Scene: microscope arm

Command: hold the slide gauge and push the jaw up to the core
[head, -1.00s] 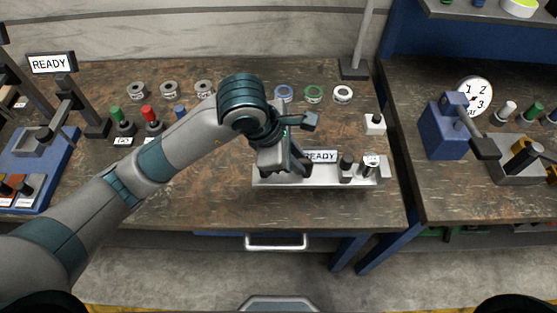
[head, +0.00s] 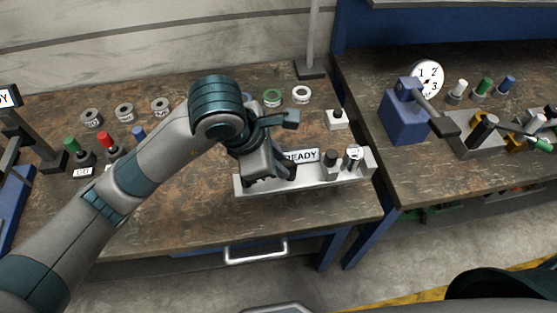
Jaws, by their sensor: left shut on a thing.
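The slide gauge (head: 312,181) is a long silver bar with raised parts, near the front of the left bench. A READY sign (head: 301,156) stands behind it. Its jaw (head: 331,163), a small block with a black knob, stands right of the middle. The core (head: 353,160), a small upright piece with a white label on top, is just right of the jaw, before the end block (head: 369,160). I cannot tell whether jaw and core touch. My left gripper (head: 268,176) is shut on the gauge's left part, partly hiding it.
Several grey rings (head: 125,113) and knobbed pieces lie at the back left. A white block with a black knob (head: 337,120) sits behind the gauge. A blue press (head: 405,115) and dial (head: 428,77) stand on the right bench. The left bench front is clear.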

